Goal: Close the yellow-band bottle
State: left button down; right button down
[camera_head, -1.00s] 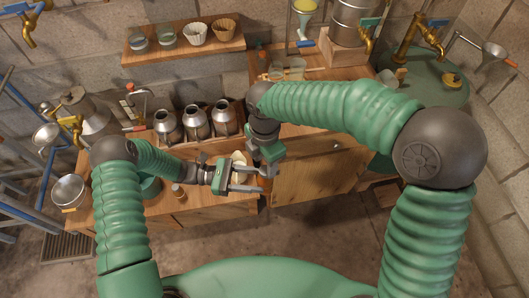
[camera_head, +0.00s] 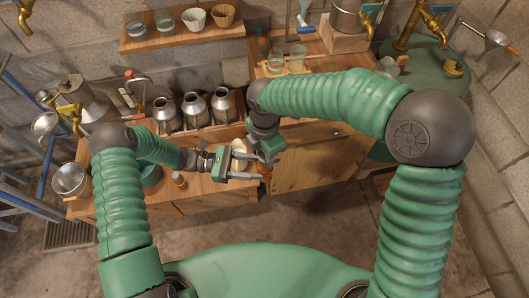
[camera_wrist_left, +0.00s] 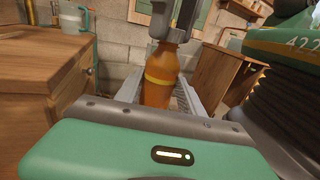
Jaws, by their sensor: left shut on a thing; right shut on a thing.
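The yellow-band bottle (camera_wrist_left: 159,84) is amber with a yellow band around its upper body. In the left wrist view it stands roughly upright between the fingers of my left gripper (camera_wrist_left: 157,98), which is shut on it. In the head view only a sliver of amber (camera_head: 265,170) shows by the tips of my left gripper (camera_head: 262,177). My right gripper (camera_head: 270,156) comes down from above. In the left wrist view its fingers (camera_wrist_left: 170,30) are at the bottle's top. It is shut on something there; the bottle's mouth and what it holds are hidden.
A small amber bottle (camera_head: 179,179) stands on the left bench. Several metal cans (camera_head: 195,110) stand in a wooden holder behind. A pale round object (camera_head: 239,146) lies beside my left gripper. The floor in front of the benches (camera_head: 310,220) is clear.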

jog(key=m, duration=0.5)
jog(key=shift+w+a+m, duration=0.1)
jog(key=shift+m, duration=0.3)
jog(key=m, duration=1)
jog(key=shift+a, duration=0.1)
jog(key=m, duration=0.5)
jog(key=c, duration=0.9)
grip_release()
jog(key=shift+c, duration=0.2)
notch_tip(320, 180, up, 12)
